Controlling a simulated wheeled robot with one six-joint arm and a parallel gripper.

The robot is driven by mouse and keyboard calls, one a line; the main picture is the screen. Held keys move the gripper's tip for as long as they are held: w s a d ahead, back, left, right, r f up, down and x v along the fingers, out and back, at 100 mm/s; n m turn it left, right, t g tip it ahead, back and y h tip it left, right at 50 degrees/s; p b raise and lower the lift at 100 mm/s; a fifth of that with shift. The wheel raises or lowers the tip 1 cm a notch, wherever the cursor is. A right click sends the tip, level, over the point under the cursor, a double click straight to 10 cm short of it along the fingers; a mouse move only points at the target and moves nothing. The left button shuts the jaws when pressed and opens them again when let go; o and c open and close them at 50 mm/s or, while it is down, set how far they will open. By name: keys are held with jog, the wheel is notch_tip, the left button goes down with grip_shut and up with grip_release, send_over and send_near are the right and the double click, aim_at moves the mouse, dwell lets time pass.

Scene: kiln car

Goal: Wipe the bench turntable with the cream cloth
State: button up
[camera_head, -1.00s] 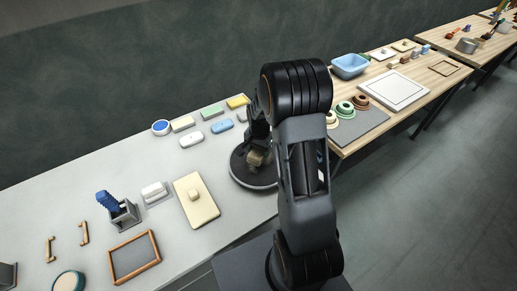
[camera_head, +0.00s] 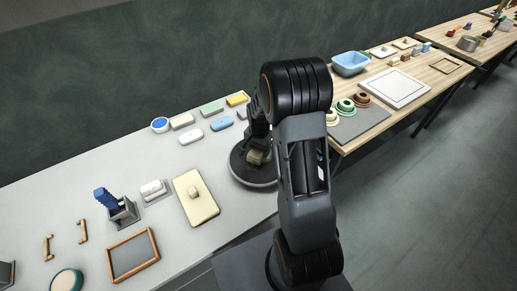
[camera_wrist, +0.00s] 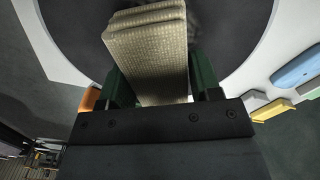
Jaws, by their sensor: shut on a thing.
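The cream cloth (camera_wrist: 150,55) is a folded, woven pad between my gripper's fingers (camera_wrist: 160,88). In the head view the cloth (camera_head: 255,157) shows as a small tan patch over the disc. My gripper is shut on it. My arm hides the right part of the turntable. I cannot tell for sure whether the cloth touches the disc.
A cream board with a knob (camera_head: 196,199) lies left of the turntable. Several coloured blocks (camera_head: 212,109) and a blue round dish (camera_head: 160,125) lie behind it. A grey holder with a blue brush (camera_head: 122,212) and a wooden frame (camera_head: 133,254) stand further left.

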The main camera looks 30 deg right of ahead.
aim_at(260, 158)
dwell(0.3)
jog(key=shift+s+a, duration=0.6)
jog(key=shift+s, duration=0.85)
jog(key=shift+s+a, duration=0.65)
jog(key=shift+s, duration=0.85)
jog(key=shift+s+a, duration=0.6)
jog(key=shift+s, duration=0.85)
jog(key=shift+f+b, duration=0.85)
jog(key=shift+f, duration=0.05)
jog(key=shift+w+d, duration=0.3)
jog(key=shift+w, duration=0.4)
jog(key=shift+w+d, duration=0.25)
jog(key=shift+w, duration=0.4)
jog(key=shift+w+d, duration=0.3)
jog(key=shift+w, duration=0.4)
jog(key=shift+w+d+b, duration=0.15)
jog(key=shift+w+d, duration=0.15)
jog(key=shift+w, duration=0.4)
jog(key=shift+w+d+b, duration=0.1)
jog(key=shift+w+d, duration=0.2)
jog(key=shift+w, duration=0.35)
jog(key=shift+w+d+b, duration=0.15)
jog(key=shift+w+d, duration=0.15)
jog(key=shift+w, duration=0.4)
jog(key=shift+w, duration=0.1)
